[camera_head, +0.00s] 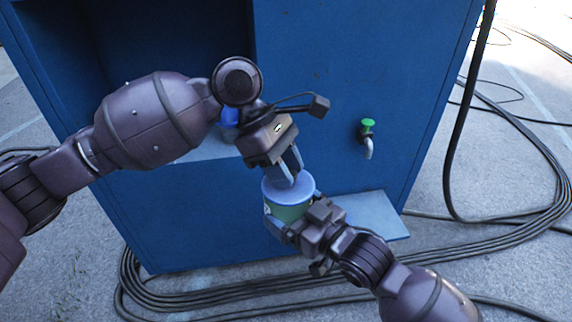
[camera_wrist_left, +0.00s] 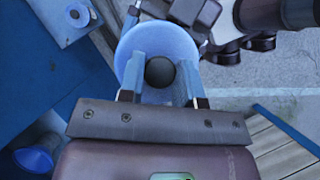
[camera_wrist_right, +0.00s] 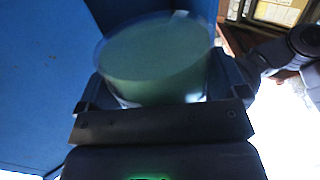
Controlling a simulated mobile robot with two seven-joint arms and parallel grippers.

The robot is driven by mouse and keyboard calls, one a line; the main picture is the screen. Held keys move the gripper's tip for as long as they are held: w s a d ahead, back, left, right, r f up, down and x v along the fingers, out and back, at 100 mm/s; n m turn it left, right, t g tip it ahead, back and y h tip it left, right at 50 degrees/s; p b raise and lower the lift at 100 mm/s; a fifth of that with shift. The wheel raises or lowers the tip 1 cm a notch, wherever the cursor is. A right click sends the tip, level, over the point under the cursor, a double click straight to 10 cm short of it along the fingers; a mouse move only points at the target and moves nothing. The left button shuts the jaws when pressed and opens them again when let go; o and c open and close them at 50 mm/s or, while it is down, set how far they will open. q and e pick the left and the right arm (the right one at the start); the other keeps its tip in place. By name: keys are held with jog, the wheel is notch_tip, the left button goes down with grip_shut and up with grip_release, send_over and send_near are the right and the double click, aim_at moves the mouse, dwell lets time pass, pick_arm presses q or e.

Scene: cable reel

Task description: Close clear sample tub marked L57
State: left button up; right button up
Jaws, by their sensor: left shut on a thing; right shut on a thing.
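The clear sample tub (camera_head: 287,213) shows green in the head view, with a light blue round lid (camera_head: 276,186) at its top. Its marking is too small to read. My left gripper (camera_head: 288,178) comes from above and is shut on the lid's dark round knob (camera_wrist_left: 160,72). My right gripper (camera_head: 297,220) is shut around the tub's side from below right. In the right wrist view the tub (camera_wrist_right: 155,70) sits between the fingers, its contents green. I cannot tell whether the lid is seated on the rim or just above it.
A blue cabinet (camera_head: 320,80) stands close behind, with an open recess at left holding a blue object (camera_head: 229,116). A green-handled tap (camera_head: 367,130) sticks out of its front. A small ledge (camera_head: 375,213) juts out at lower right. Black cables (camera_head: 200,300) lie on the ground.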

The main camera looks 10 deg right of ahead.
pick_arm(q)
jog(key=o, duration=1)
jog(key=v, duration=1.2)
jog(key=shift+a, duration=0.1)
